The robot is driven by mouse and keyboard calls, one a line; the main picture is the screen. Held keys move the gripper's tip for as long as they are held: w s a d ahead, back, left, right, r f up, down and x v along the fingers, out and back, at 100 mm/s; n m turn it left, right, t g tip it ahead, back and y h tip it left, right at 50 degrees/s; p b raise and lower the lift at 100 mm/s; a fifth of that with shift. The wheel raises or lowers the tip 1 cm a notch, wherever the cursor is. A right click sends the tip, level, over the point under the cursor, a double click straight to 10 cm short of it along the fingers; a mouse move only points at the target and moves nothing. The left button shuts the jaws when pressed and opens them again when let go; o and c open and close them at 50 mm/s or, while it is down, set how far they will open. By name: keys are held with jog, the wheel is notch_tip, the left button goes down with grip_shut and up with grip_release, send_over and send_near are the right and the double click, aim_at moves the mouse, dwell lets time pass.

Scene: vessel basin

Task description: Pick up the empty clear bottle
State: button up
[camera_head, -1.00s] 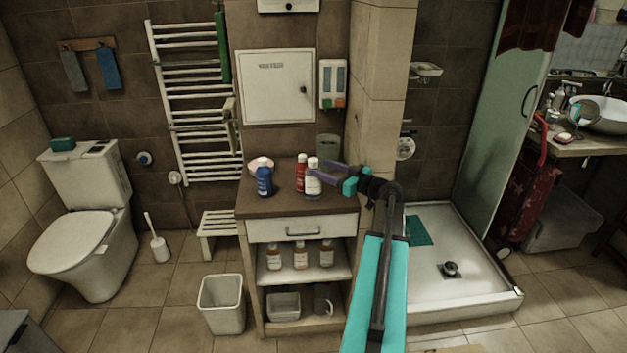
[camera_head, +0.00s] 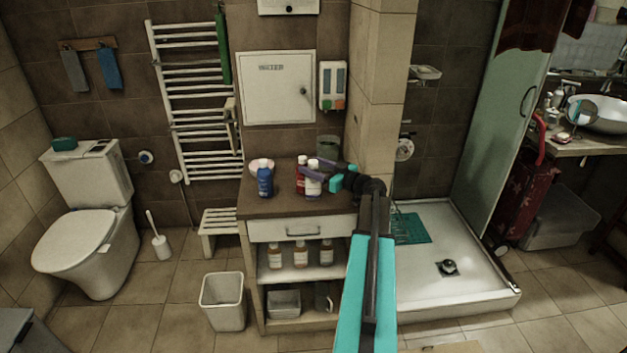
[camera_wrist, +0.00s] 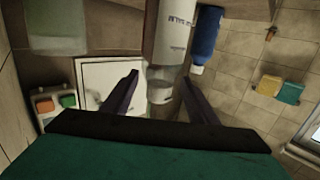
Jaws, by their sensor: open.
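A pale bottle with a white label and white cap (camera_head: 313,188) stands upright on the brown cabinet top (camera_head: 285,207). In the wrist view the bottle (camera_wrist: 172,35) shows between the finger lines, its clear cap end lying toward my palm. I cannot tell whether it is empty. My gripper (camera_head: 311,170) is open, with its purple fingers at the bottle's upper part, one passing close in front. In the wrist view my gripper (camera_wrist: 159,79) has a finger to each side of the bottle's cap end. Contact is not visible.
A red bottle (camera_head: 301,172) stands close behind the pale one. A blue bottle (camera_head: 265,180) stands to its left. A grey cup (camera_head: 327,146) is at the back by the wall. The cabinet top's front left is clear.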

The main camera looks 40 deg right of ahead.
jog(key=shift+w, duration=0.1)
dwell(0.5)
grip_shut()
